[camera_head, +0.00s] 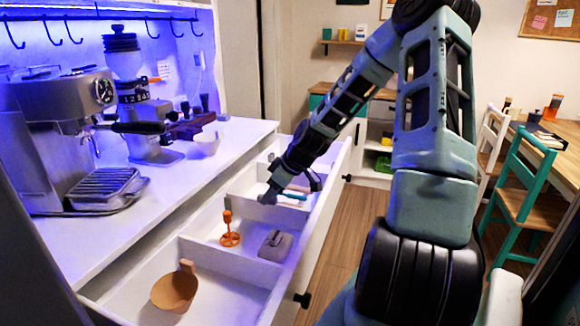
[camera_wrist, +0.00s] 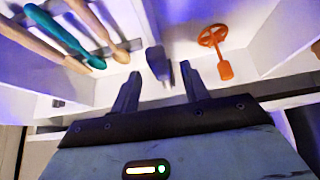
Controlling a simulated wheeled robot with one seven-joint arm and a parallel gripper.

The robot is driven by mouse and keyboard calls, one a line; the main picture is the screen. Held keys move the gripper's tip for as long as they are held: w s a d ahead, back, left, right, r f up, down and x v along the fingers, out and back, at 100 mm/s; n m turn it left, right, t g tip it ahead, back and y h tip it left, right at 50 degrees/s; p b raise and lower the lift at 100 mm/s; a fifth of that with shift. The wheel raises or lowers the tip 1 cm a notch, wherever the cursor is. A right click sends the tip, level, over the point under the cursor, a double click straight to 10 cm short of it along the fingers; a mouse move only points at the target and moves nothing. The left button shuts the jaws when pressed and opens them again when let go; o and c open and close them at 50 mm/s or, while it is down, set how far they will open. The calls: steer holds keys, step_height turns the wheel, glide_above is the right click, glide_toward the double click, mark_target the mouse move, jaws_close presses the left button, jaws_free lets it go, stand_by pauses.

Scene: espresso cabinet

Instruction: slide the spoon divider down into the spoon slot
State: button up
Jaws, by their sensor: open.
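My gripper (camera_wrist: 160,74) is open, with its two fingers apart. In the wrist view a dark grey upright piece (camera_wrist: 158,63) stands between and just beyond the fingertips, at the end of a white partition; it may be the spoon divider's grip, but I cannot tell. No finger visibly closes on it. The spoons (camera_wrist: 72,40), one teal and others wooden, lie left of the partition. In the head view my gripper (camera_head: 287,192) is low over the open drawer, by the teal spoon (camera_head: 291,196). The arm hides part of that compartment, and the spoon slot cannot be made out.
An orange tool (camera_head: 230,238) and a grey block with a handle (camera_head: 276,245) lie in the drawer's middle compartment. The drawer front (camera_head: 318,225) bounds the right side. An espresso machine (camera_head: 75,140) stands on the counter.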

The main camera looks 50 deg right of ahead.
steer(key=p+v, duration=0.2)
steer(key=v, duration=1)
steer(key=shift+s+r+p, duration=0.2)
steer(key=shift+r+p, duration=0.1)
steer(key=shift+p, duration=0.05)
